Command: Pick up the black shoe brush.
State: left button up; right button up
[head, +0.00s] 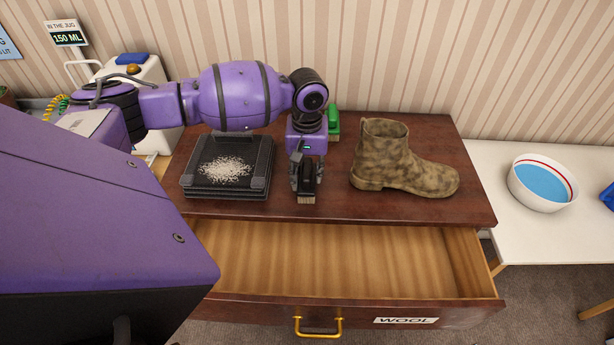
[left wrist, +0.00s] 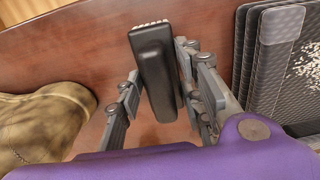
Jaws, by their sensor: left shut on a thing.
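The black shoe brush (head: 307,184) has a black back and pale bristles. It is between the fingers of my left gripper (head: 306,179), over the dark wooden top near its front edge. In the left wrist view the brush (left wrist: 155,75) sits between the fingers of the left gripper (left wrist: 160,90), which is shut on it. I cannot tell whether the brush still touches the wood. My right gripper is not in view.
A muddy brown boot (head: 400,165) stands right of the gripper. A green object (head: 333,122) is behind. The drawer (head: 340,260) labelled WOOL is open and empty. A white bowl of blue liquid (head: 517,192) stands far right.

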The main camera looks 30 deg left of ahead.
aim_at(307, 169)
pick_arm(q)
jog(key=shift+r, duration=0.35)
notch_tip(307, 169, up, 3)
jog(key=shift+s+d+r, duration=0.1)
jog(key=shift+s, duration=0.05)
jog(key=s+d+r+p, duration=0.2)
jog(key=s+d+r, duration=0.5)
jog(key=s+r, duration=0.2)
jog(key=shift+s+d, duration=0.35)
jog(key=shift+s, duration=0.8)
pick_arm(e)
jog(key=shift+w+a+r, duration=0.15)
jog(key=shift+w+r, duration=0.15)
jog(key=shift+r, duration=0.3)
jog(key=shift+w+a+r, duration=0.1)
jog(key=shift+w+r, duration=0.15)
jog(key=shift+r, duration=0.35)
